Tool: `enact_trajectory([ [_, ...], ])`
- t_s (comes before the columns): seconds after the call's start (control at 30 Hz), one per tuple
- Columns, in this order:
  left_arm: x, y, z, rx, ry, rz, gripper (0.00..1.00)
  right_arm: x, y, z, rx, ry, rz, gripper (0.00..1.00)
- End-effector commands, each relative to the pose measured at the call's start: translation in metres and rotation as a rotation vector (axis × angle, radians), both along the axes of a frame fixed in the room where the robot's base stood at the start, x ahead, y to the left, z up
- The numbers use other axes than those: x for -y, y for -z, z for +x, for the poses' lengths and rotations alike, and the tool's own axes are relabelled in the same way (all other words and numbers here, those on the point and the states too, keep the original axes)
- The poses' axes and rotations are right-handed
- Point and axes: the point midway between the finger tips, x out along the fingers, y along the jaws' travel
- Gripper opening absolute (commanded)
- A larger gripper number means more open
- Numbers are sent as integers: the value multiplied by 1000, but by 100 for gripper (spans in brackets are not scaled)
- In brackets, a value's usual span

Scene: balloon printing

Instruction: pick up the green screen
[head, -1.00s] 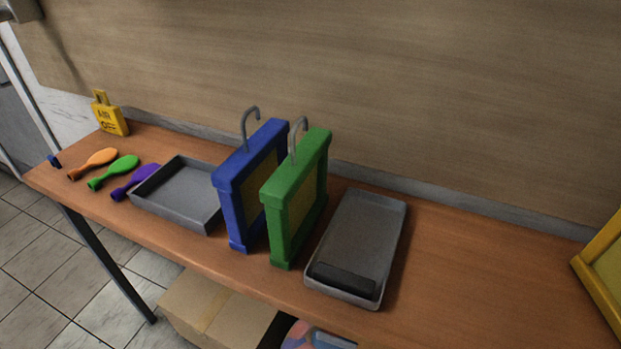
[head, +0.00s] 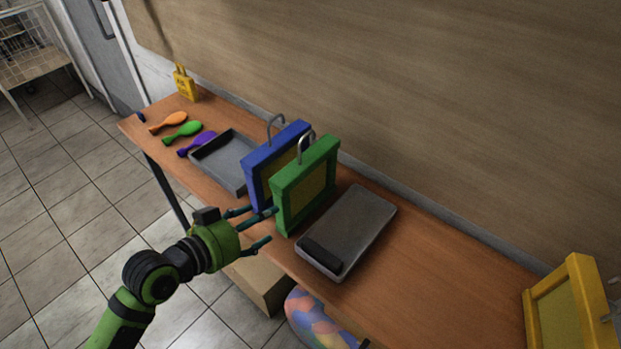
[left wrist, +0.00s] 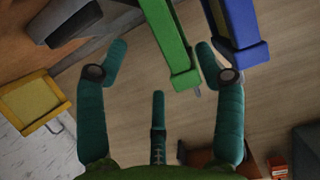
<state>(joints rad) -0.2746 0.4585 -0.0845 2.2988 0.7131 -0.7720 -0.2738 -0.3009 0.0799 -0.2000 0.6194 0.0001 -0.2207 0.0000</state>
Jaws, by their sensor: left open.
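The green screen (head: 306,186) stands upright on the table, a green frame with a yellowish panel and a grey hook on top. The blue screen (head: 262,160) stands upright just to its left. My left gripper (head: 262,227) is open at the table's front edge, with its fingers close to the near edge of the green screen. In the left wrist view, the end of the green screen (left wrist: 172,45) lies between the spread fingers, and the blue screen (left wrist: 243,25) is just outside the right finger. Contact cannot be told. My right gripper is out of view.
A grey tray with a dark roller (head: 350,225) lies right of the green screen, and another grey tray (head: 226,160) lies left of the blue one. A yellow screen (head: 568,305) stands far right.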

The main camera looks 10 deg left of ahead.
Motion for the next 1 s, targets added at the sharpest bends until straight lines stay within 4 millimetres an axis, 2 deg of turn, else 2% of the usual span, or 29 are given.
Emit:
enact_trajectory([
  [0.1, 12, 7, 19, 0, -3, -4, 69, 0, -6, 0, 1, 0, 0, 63],
  [0.2, 20, 13, 30, 1, -1, -3, 69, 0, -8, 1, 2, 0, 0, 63],
  [0.43, 28, 21, 43, 1, -1, -1, 69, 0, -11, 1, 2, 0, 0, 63],
  [0.7, 47, 35, 72, 1, -1, -1, 69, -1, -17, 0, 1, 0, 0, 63],
  [1.0, 50, 38, 76, 1, -1, 1, 69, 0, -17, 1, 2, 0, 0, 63],
])
